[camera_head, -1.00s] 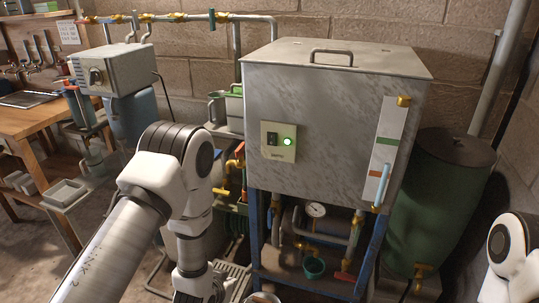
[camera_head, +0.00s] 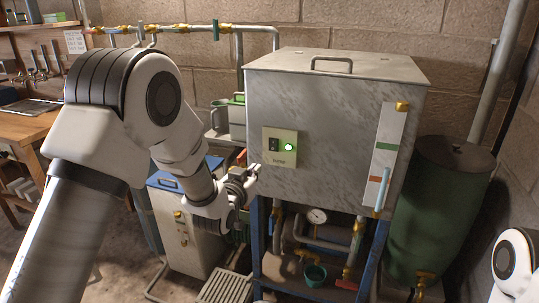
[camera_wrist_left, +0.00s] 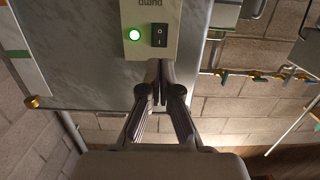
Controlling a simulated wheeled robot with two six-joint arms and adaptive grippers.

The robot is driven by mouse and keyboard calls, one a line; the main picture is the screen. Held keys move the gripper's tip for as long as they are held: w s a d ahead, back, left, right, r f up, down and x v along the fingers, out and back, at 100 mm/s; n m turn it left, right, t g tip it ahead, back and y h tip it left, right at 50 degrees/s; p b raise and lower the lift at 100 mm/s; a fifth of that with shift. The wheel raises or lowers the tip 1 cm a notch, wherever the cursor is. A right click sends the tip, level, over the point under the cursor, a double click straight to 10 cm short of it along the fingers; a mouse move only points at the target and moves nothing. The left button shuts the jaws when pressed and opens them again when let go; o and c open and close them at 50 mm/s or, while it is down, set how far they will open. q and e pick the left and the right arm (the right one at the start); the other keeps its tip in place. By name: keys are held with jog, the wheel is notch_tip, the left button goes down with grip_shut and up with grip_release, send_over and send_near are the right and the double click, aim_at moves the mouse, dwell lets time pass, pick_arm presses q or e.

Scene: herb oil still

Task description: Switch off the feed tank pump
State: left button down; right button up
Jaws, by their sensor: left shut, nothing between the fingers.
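The feed tank (camera_head: 335,110) is a large grey metal box with a lidded top on a blue frame. In the left wrist view the panel reads upside down, with the switch (camera_wrist_left: 159,35) beside the glowing lamp (camera_wrist_left: 134,34). My left gripper (camera_head: 256,171) is shut and empty, just below and left of the panel. In the wrist view its fingertips (camera_wrist_left: 159,68) lie near the panel's edge; contact cannot be told.
A green barrel (camera_head: 440,215) stands right of the tank. Pipes, a gauge (camera_head: 317,216) and a teal cup (camera_head: 315,273) are under the tank. A blue-topped cabinet (camera_head: 185,235) stands left behind my arm. A wooden bench (camera_head: 28,130) is at far left.

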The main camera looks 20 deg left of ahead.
aim_at(273, 150)
pick_arm(q)
jog(key=w, duration=0.4)
jog(key=w+f+p, duration=0.1)
jog(key=w, duration=0.3)
jog(key=w+p, duration=0.1)
jog(key=w, duration=0.3)
jog(key=shift+w+d+f, duration=0.2)
jog(key=shift+w+f, duration=0.2)
